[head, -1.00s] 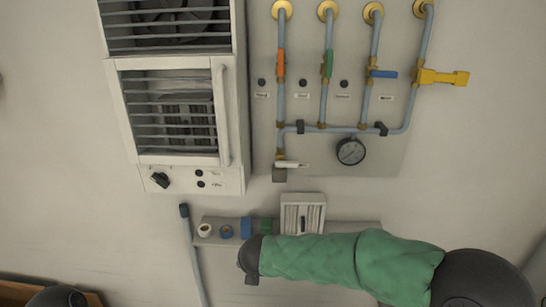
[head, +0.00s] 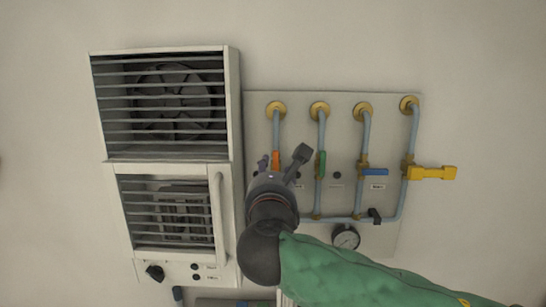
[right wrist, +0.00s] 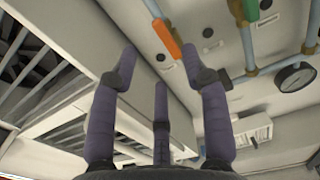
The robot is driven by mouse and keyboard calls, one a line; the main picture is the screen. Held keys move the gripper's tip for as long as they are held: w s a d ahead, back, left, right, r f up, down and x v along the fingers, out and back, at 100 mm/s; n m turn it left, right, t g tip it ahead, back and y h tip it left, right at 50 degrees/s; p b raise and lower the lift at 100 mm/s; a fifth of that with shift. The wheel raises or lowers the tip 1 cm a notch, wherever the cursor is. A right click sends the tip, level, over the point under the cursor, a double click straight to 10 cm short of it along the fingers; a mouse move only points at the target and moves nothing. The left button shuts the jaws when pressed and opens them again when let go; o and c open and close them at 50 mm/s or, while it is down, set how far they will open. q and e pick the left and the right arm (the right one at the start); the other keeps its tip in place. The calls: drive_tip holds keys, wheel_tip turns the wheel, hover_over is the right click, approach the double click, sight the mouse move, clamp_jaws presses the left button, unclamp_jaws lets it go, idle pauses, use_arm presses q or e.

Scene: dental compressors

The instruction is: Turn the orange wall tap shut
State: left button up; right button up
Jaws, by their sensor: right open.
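The orange tap handle (head: 276,160) sits on the leftmost pipe of the wall panel (head: 259,107) and lies along that pipe. Its lower part is hidden behind my right gripper in the head view. In the right wrist view the orange handle (right wrist: 168,38) shows whole, ahead of the fingertips and slightly right of their middle. My right gripper (head: 283,158) is open and empty, with its fingers spread on either side of the handle as seen from the head. The right wrist view shows the gripper (right wrist: 160,62) apart from the handle. My left gripper is not in view.
A green handle (head: 321,164) lies along its pipe; blue (head: 374,171) and yellow (head: 433,173) handles lie crosswise. A gauge (head: 346,237) hangs below. A slatted white cabinet (head: 236,130) with a protruding bar handle (head: 219,215) stands close left of my right gripper.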

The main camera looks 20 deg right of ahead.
sight(274, 160)
drive_tip(key=p+x, duration=0.2)
drive_tip(key=x, duration=0.6)
drive_tip(key=shift+w, duration=0.1)
clamp_jaws()
